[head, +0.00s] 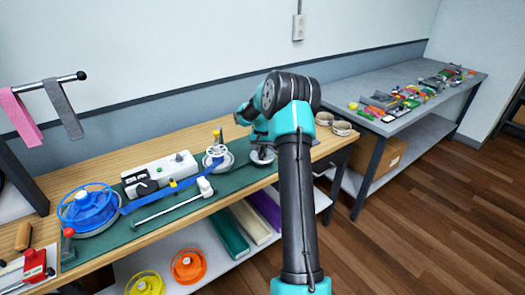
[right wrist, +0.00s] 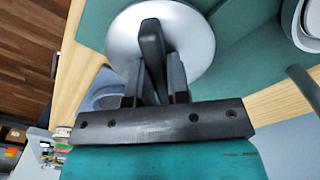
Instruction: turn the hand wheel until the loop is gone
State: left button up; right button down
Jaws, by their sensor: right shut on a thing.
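A silver disc-shaped hand wheel (head: 264,158) lies at the right end of the green mat. In the right wrist view the wheel (right wrist: 195,40) carries a dark upright grip (right wrist: 151,38). My right gripper (right wrist: 153,82) is shut on this grip; in the head view the gripper (head: 260,146) is partly hidden by my arm. A blue strap (head: 160,191) runs from a blue reel (head: 88,207) towards a second silver disc (head: 217,161) with a yellow post. A loop in the strap cannot be made out clearly. My left gripper is out of view.
A white device (head: 160,172) and a slim rod with a white end (head: 172,211) lie near the strap. Rolls of tape (head: 341,127) sit at the bench's right end. A red-handled tool (head: 35,265) is at the left. A grey side table (head: 410,118) holds many small parts.

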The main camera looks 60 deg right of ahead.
jog(key=m, duration=0.4)
jog(key=shift+m, duration=1.8)
jog(key=c, duration=1.1)
grip_release()
jog(key=shift+r, duration=0.1)
notch_tip(320, 180, up, 17)
jog(key=shift+r, duration=0.15)
